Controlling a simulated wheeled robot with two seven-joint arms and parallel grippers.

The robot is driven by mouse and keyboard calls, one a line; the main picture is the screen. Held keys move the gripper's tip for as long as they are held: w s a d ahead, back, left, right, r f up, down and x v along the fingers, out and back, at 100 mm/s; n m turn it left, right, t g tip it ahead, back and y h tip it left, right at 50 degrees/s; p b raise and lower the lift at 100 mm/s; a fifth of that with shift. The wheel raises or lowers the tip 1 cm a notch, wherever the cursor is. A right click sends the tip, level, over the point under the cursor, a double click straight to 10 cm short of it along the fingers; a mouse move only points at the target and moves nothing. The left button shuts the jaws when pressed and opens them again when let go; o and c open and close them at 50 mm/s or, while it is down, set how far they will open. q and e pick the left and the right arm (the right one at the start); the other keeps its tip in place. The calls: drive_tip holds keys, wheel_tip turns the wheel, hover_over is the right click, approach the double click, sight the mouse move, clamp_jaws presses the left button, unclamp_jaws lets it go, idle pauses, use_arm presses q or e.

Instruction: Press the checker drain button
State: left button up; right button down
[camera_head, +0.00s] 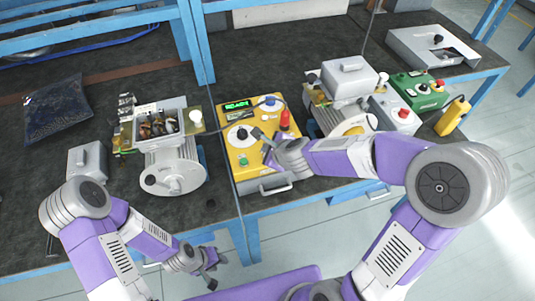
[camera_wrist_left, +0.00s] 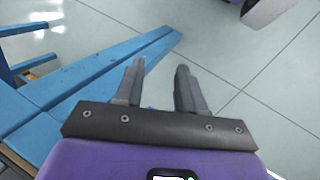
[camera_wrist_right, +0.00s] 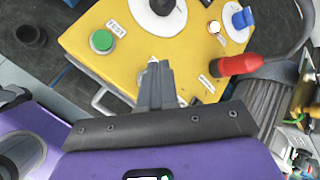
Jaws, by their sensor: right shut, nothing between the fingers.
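The yellow checker (camera_head: 241,165) sits on the bench at the centre, with a lit green display (camera_head: 238,105). In the right wrist view its yellow top (camera_wrist_right: 120,55) carries a green button (camera_wrist_right: 102,41) labelled TEST, a black knob on a white dial (camera_wrist_right: 162,6), a small white button (camera_wrist_right: 214,27) and a blue knob (camera_wrist_right: 243,18). The label by the white button is too small to read. My right gripper (camera_head: 260,139) is shut and empty over the checker; its fingertips (camera_wrist_right: 154,66) cover part of the panel. My left gripper (camera_head: 211,270) is open and empty in front of the bench.
A red plug (camera_wrist_right: 238,65) with a dark cable stands at the checker's right side. A blower (camera_head: 173,172) with an open box stands left of the checker, another machine (camera_head: 350,80) right. A green box (camera_head: 417,91) and yellow device (camera_head: 453,116) are further right.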

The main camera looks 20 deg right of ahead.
drive_tip(key=shift+f+b, duration=0.4)
drive_tip(key=shift+f, duration=0.05)
drive_tip(key=shift+f+b, duration=0.35)
drive_tip(key=shift+f, duration=0.05)
idle(1.1)
drive_tip(key=shift+r, duration=0.15)
drive_tip(key=shift+r+p, duration=0.7)
drive_tip(key=shift+p, duration=0.1)
wheel_tip(320, 180, up, 5)
drive_tip(key=p, duration=0.5)
drive_tip(key=shift+r, duration=0.1)
idle(1.4)
